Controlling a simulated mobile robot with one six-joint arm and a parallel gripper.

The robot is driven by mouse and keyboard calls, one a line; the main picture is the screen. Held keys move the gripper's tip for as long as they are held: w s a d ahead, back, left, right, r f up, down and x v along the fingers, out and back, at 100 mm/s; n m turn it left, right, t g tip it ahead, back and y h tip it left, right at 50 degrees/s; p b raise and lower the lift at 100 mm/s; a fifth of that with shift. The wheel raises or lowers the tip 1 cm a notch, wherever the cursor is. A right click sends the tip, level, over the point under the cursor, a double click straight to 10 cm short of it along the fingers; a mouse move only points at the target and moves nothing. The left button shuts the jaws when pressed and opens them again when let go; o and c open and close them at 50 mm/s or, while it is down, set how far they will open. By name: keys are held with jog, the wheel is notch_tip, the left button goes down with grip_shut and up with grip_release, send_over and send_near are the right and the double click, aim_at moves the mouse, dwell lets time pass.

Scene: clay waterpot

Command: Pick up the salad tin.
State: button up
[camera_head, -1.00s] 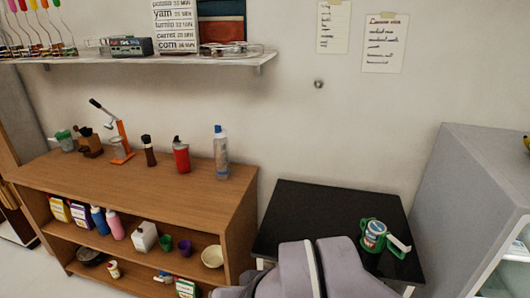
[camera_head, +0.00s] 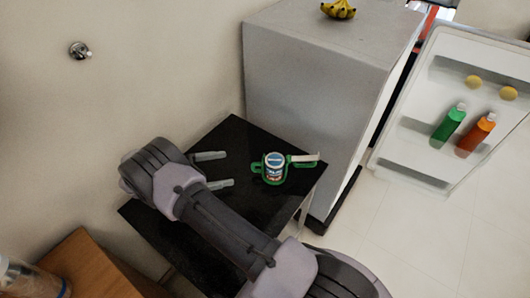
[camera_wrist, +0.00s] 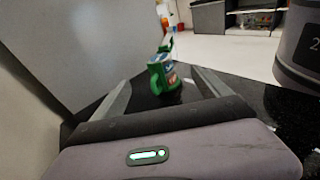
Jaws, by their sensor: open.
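The salad tin (camera_head: 273,172) is a small can with a blue, white and red label and a green part around it. It stands on the black table (camera_head: 240,135) near the right edge. A green piece with a pale bar (camera_head: 304,158) reaches right from it. My gripper (camera_head: 229,168) is open and empty over the table, left of the tin, with its fingers pointing towards it. In the wrist view the tin (camera_wrist: 170,78) shows between and beyond the two fingers, with a green loop on its left. I see no contact.
A grey fridge (camera_head: 300,75) stands right behind the table, with bananas (camera_head: 339,9) on top. Its open door (camera_head: 450,85) holds bottles at right. A wooden shelf unit (camera_head: 85,270) is at lower left. The table around the tin is mostly bare.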

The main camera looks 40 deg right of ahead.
aim_at(275, 160)
jog(key=f, duration=0.1)
jog(key=f+h, duration=0.1)
jog(key=f, duration=0.1)
jog(key=shift+s+d+n, duration=0.2)
jog(key=shift+n, duration=0.2)
jog(key=shift+x, duration=0.8)
jog(key=x, duration=0.5)
jog(key=r+x, duration=0.1)
jog(key=x, duration=0.4)
jog(key=b+x, duration=0.1)
jog(key=x, duration=0.5)
jog(key=shift+w+d+r, duration=0.1)
jog(key=shift+d, duration=0.05)
jog(key=c, duration=1.7)
jog(key=shift+r, duration=0.1)
